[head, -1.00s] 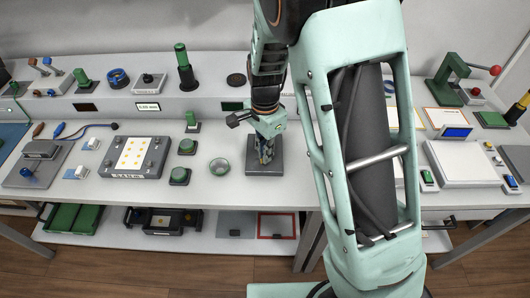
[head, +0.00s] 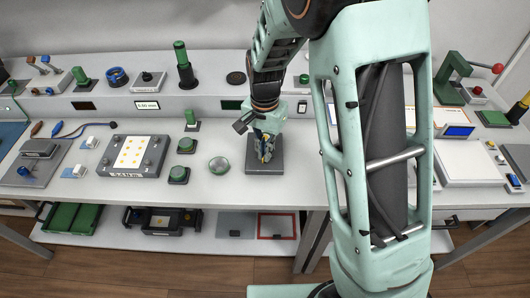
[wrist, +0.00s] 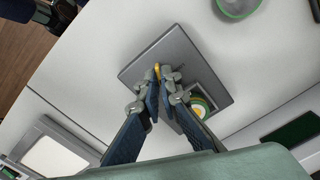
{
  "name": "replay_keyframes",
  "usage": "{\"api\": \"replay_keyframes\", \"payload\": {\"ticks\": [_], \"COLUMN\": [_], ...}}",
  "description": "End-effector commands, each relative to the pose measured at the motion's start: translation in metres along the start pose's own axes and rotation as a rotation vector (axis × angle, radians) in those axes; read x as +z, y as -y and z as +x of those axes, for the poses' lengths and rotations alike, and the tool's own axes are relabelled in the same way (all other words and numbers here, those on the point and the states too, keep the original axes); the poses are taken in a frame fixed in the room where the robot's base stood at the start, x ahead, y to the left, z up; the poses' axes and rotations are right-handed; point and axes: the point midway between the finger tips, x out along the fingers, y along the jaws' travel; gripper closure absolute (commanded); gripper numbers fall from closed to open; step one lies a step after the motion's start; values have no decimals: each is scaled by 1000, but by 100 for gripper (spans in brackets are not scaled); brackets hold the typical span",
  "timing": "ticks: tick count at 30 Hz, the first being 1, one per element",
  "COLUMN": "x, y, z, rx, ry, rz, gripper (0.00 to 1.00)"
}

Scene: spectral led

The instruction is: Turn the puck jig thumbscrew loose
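The puck jig (head: 268,196) is a dark grey plate on the bench, below my gripper. In the wrist view the jig plate (wrist: 150,65) lies tilted, with a green, white and yellow puck (wrist: 198,106) in a recess partly hidden by my right finger. A small yellow piece, apparently the thumbscrew (wrist: 157,70), shows at my fingertips. My gripper (head: 265,150) points down over the jig; in the wrist view its fingertips (wrist: 161,86) are close together on either side of the yellow piece and look shut on it. The contact itself is mostly hidden.
A round dish (head: 219,166) and green-topped blocks (head: 178,174) stand left of the jig. A tray with yellow dots (head: 133,155) is further left. A raised shelf (head: 215,102) runs behind. My arm hides part of the bench to the right.

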Motion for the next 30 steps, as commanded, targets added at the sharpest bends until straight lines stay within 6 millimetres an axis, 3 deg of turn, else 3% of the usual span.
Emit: {"api": "replay_keyframes", "payload": {"ticks": [30], "x": [1], "y": [2], "z": [0], "rx": [0], "ry": [0], "rz": [-960], "gripper": [100]}}
